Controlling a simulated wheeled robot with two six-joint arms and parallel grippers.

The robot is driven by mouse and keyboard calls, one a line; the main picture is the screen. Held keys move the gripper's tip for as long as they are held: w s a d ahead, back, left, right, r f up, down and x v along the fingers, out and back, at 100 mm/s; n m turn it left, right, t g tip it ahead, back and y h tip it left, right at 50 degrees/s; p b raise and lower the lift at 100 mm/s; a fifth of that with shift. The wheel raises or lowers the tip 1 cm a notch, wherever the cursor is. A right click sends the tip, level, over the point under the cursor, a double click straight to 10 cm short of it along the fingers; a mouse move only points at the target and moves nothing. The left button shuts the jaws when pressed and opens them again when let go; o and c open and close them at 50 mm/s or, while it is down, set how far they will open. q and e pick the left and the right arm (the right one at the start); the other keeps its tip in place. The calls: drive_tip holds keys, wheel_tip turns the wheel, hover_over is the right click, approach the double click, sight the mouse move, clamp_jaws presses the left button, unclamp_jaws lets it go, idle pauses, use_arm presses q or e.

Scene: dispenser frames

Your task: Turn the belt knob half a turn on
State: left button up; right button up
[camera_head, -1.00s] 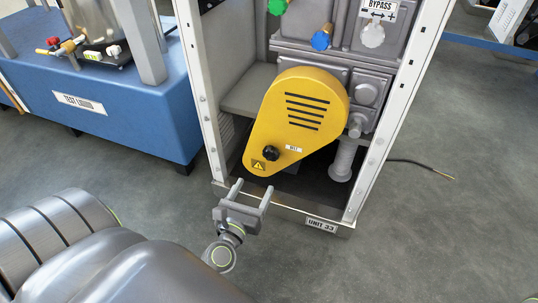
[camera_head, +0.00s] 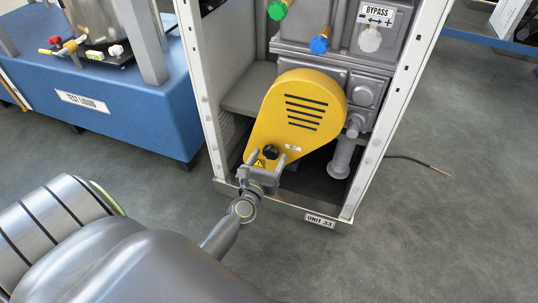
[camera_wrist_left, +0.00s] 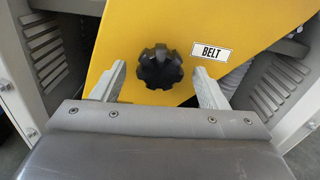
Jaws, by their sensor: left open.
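The belt knob (camera_head: 270,152) is a small black lobed knob low on the yellow belt cover (camera_head: 300,108). In the left wrist view the knob (camera_wrist_left: 160,68) sits beside a white BELT label (camera_wrist_left: 212,52). My left gripper (camera_head: 265,160) is open at the lower end of the cover, with one finger on each side of the knob. In the left wrist view its fingers (camera_wrist_left: 162,82) show a gap to the knob on both sides. I cannot tell how far the fingertips reach past the knob's face. My right gripper is not in view.
The white frame of unit 33 (camera_head: 385,110) has posts on both sides of the cover. Blue (camera_head: 320,45) and green (camera_head: 277,9) knobs and a bypass knob (camera_head: 370,39) are above. A blue test stand (camera_head: 130,110) stands at left. A loose cable (camera_head: 420,163) lies on the floor.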

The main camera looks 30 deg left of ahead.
use_arm(q)
drive_tip(key=shift+w+a, duration=0.15)
drive_tip(key=shift+w, duration=0.35)
drive_tip(key=c, duration=1)
